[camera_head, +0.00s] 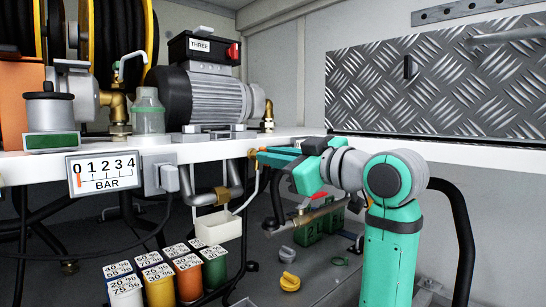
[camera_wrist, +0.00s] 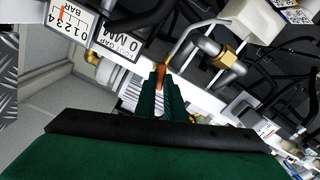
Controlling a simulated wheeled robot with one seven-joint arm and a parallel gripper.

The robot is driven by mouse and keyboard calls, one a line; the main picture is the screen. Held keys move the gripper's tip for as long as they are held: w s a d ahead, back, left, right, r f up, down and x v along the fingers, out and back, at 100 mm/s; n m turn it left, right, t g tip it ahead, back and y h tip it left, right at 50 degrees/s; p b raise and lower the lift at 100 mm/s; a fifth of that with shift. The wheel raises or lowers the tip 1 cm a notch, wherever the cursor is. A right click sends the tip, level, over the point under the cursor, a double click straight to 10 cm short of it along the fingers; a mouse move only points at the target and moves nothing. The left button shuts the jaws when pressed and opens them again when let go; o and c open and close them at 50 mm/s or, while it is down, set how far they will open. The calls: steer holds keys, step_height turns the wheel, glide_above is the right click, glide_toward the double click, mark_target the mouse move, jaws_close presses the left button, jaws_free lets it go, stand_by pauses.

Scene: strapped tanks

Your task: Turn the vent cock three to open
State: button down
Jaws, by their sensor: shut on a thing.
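My gripper (camera_head: 262,153) reaches left to the white shelf's front edge, below and right of the motor pump. Its green fingers also show in the wrist view (camera_wrist: 160,92). They are shut on a narrow orange-brown handle (camera_wrist: 161,75), which I take for that of vent cock three. A small brass fitting (camera_head: 251,154) shows at the fingertips, with a thin pale tube running down from it. The fingers hide most of the cock, so I cannot tell how far it is turned. The pump's black box (camera_head: 204,47) carries a label reading THREE and a red knob.
A bar gauge (camera_head: 103,173) hangs on the shelf front at the left. A white cup (camera_head: 218,228) hangs below the shelf. Colored containers (camera_head: 158,287) stand lower left. A red-handled valve (camera_head: 303,211) and pipe lie under my arm. Tread plate covers the back right.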

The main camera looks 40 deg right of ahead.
steer(key=shift+a+f+n, duration=0.1)
steer(key=shift+f+n, duration=0.05)
steer(key=shift+n, duration=3.15)
steer(key=shift+f+n, duration=0.15)
steer(key=shift+n, duration=3.15)
steer(key=c, duration=1.8)
jaws_free()
steer(key=shift+c, duration=0.2)
steer(key=s, duration=1.1)
steer(key=shift+d, duration=0.35)
